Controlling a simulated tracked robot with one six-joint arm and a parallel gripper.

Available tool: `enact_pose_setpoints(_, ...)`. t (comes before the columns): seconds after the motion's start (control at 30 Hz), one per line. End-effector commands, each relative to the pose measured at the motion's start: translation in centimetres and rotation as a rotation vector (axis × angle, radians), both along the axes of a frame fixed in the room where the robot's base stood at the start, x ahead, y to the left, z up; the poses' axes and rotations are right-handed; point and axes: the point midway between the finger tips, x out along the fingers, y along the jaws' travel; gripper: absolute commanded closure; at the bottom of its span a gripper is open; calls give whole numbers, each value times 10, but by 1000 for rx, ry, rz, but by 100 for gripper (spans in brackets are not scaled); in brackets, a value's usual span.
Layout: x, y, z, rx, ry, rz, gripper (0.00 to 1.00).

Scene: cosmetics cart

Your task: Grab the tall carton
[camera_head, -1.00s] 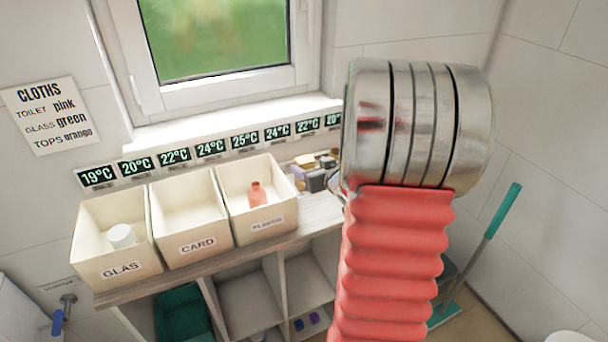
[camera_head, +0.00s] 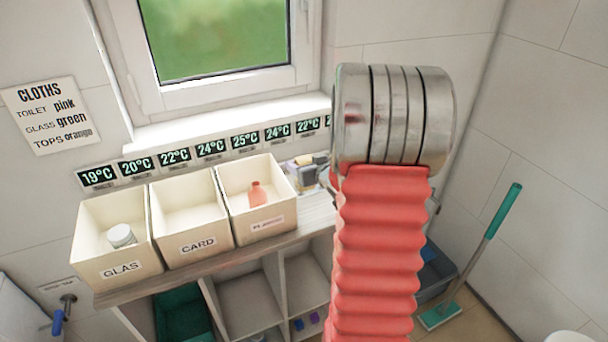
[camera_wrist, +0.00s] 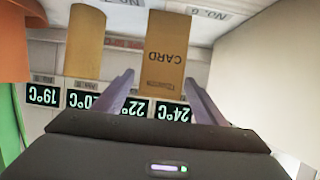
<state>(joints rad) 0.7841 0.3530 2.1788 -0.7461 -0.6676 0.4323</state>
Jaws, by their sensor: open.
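In the wrist view a brown carton (camera_wrist: 166,62) with CARD printed on it upside down stands ahead, between the lines of my two fingers. A second, plainer tan carton-like block (camera_wrist: 83,42) is to its left. The CARD one looks a little longer; I cannot tell for sure which is the tall carton. My gripper (camera_wrist: 159,78) is open, with a finger on each side and nothing seen touching them. In the head view my red arm hides the gripper, and neither carton shows.
Bins marked GLAS (camera_head: 121,270), CARD (camera_head: 198,246) and PLASTIC (camera_head: 267,225) stand on the shelf. A temperature strip (camera_head: 210,147) runs behind. In the wrist view, orange (camera_wrist: 14,45) and green (camera_wrist: 28,110) shapes are close at left, and a pale wall (camera_wrist: 265,70) at right.

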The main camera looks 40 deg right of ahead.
Motion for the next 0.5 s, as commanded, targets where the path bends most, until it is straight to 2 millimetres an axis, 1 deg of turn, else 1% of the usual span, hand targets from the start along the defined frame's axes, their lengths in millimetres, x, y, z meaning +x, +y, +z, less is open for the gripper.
enact_pose_setpoints(0.17,0,0,0,0,0,0,36)
enact_pose_setpoints(0.5,0,0,0,0,0,0,60)
